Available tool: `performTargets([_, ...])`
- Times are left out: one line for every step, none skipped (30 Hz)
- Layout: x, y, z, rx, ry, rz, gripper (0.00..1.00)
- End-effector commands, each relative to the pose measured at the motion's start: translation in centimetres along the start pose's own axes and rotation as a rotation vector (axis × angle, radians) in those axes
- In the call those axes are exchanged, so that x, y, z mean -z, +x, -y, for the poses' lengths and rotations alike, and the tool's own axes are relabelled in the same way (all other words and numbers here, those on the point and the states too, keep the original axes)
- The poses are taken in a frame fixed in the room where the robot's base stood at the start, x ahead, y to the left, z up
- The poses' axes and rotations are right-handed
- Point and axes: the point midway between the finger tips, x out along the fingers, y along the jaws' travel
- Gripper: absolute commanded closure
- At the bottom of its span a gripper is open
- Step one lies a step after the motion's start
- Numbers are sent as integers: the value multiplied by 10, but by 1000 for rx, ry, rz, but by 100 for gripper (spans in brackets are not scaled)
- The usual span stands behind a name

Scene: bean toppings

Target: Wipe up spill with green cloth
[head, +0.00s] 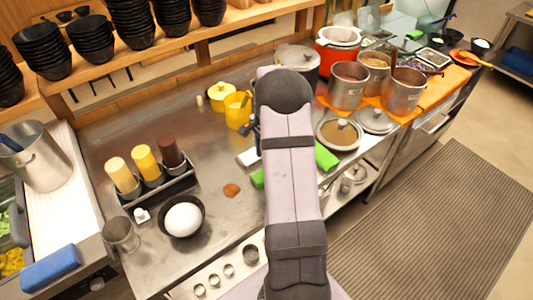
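A small orange-brown spill (231,190) lies on the steel counter, left of my arm and behind the white bowl-held ball. Green cloth-like material (326,157) shows on the counter just right of my arm. Another green patch (258,179) shows at the arm's left edge. My arm hides the space between them, so I cannot tell whether they are one piece. My arm reaches forward across the counter's middle. My gripper is hidden behind it, so its opening and any contact with the green material cannot be seen.
A black caddy (165,190) with sauce bottles and a dark bowl (165,220) with a white ball stand left of the spill. A white block (248,157) lies beyond it. Counter around the spill is clear.

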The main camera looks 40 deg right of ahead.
Motion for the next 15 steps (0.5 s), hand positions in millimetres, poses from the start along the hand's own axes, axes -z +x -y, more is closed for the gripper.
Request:
performTargets([0, 2, 0, 0, 0, 0, 44])
performTargets([0, 3, 0, 1, 0, 0, 44])
performTargets([0, 4, 0, 1, 0, 0, 44])
performTargets([0, 6, 0, 1, -1, 0, 44])
performTargets([0, 8, 0, 1, -1, 0, 44])
performTargets([0, 10, 0, 1, -1, 0, 44])
performTargets([0, 12, 0, 1, -1, 0, 44])
performTargets([0, 15, 0, 1, -1, 0, 44])
performTargets([0, 18, 0, 1, -1, 0, 44])
performTargets([0, 21, 0, 1, -1, 0, 44])
performTargets([0, 24, 0, 1, -1, -1, 44])
performTargets([0, 28, 0, 1, -1, -1, 44])
performTargets([0, 32, 0, 1, -1, -1, 44])
performTargets([0, 35, 0, 2, -1, -1, 44])
performTargets([0, 39, 0, 2, -1, -1, 44])
